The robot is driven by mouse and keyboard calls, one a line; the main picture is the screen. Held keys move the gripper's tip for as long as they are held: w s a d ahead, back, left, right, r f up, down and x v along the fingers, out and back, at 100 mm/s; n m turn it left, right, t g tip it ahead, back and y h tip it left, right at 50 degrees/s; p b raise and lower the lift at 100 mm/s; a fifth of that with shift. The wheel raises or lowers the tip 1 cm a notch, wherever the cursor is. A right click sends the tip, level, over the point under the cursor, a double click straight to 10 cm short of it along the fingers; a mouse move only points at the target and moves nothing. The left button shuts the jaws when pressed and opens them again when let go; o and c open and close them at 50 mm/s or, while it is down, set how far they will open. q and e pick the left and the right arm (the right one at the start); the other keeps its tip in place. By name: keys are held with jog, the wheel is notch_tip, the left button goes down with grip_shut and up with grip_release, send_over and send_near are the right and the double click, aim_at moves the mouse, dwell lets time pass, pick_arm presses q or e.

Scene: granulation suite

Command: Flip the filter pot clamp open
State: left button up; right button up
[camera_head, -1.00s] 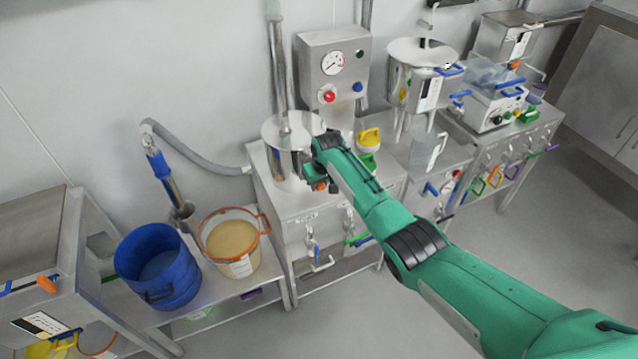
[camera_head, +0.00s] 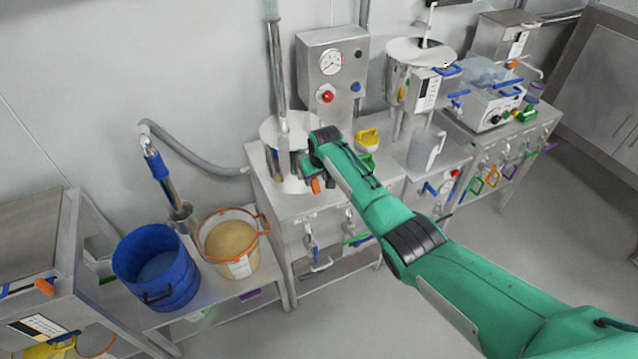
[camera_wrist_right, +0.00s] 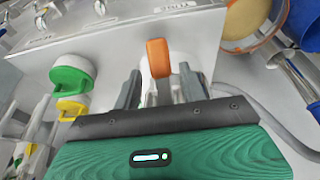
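The steel filter pot (camera_head: 272,131) stands on a steel cabinet below the pressure gauge panel, in the middle of the head view. Its clamp has an orange handle (camera_head: 316,185), low on the pot's right side. My right gripper (camera_head: 306,168) is at the pot's front right, close to the handle, and its wrist hides part of the pot. In the right wrist view the orange handle (camera_wrist_right: 158,58) lies between and beyond the two spread fingers (camera_wrist_right: 160,88). I see no clear contact on it. My left gripper is not in view.
A clear jug (camera_head: 425,147) is farther right. A blue bucket (camera_head: 155,268) and an orange-rimmed tub (camera_head: 229,240) stand on a low bench at left. The gauge panel (camera_head: 333,75) rises behind.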

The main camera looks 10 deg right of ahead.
jog(key=shift+o, duration=0.2)
jog(key=shift+w+a, duration=0.15)
jog(key=shift+w, duration=0.05)
jog(key=shift+f, duration=0.25)
jog(key=shift+s+d+r, duration=0.2)
jog(key=shift+s+r, duration=0.15)
jog(key=shift+r, duration=0.2)
pick_arm(q)
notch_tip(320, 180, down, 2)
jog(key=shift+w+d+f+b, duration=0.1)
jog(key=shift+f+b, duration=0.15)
jog(key=shift+b, duration=1)
pick_arm(e)
jog(key=a+v, duration=0.1)
jog(key=v, duration=1.1)
jog(key=shift+d+r, duration=0.35)
jog(key=shift+w, duration=0.2)
